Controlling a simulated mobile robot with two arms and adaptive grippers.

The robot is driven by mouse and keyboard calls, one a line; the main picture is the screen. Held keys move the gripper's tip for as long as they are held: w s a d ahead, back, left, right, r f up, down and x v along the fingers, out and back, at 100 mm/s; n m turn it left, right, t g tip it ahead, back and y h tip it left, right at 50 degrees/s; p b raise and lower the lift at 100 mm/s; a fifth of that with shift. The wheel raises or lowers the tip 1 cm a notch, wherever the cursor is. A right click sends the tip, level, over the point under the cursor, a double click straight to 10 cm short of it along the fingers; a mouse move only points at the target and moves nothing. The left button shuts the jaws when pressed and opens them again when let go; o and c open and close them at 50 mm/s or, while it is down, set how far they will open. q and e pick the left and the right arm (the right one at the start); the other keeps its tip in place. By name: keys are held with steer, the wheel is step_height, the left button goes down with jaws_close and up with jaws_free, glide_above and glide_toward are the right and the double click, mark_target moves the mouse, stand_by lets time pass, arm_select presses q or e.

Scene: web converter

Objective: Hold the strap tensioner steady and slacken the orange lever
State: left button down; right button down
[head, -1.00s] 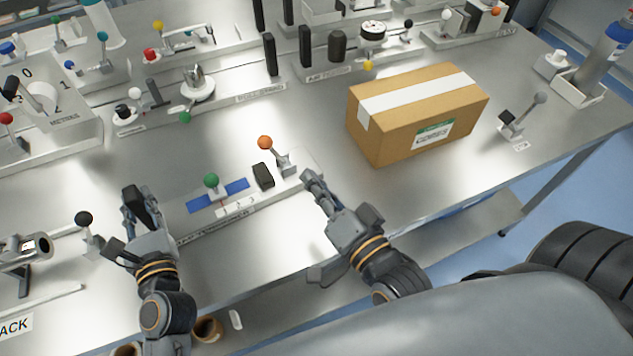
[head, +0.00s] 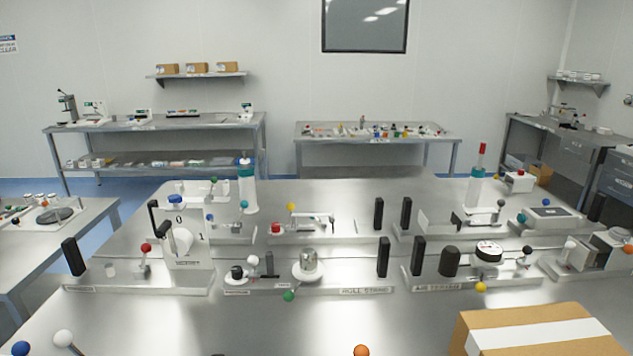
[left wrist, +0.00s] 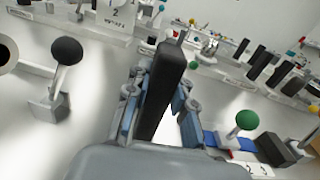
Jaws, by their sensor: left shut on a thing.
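In the left wrist view my left gripper (left wrist: 160,108) is shut on an upright black grip post (left wrist: 168,72), with a finger on each side of it. To its right lies the strap tensioner's blue strap (left wrist: 216,139), with a green-knobbed lever (left wrist: 246,121) and a black block (left wrist: 273,150). The orange knob of the lever (head: 361,350) just shows at the bottom edge of the head view; its stem and base are cut off there. My right gripper is in neither current view.
A cardboard box (head: 540,330) stands at the lower right of the head view. A black-knobbed lever (left wrist: 66,52) stands left of my left gripper.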

arm_select(q)
steer(key=shift+f, duration=0.15)
steer(key=c, duration=1.3)
jaws_free()
steer(key=shift+o, duration=1.2)
steer(key=shift+w, duration=0.1)
steer(key=s+d, duration=0.1)
steer(key=s, duration=1.1)
steer(key=shift+d, duration=0.1)
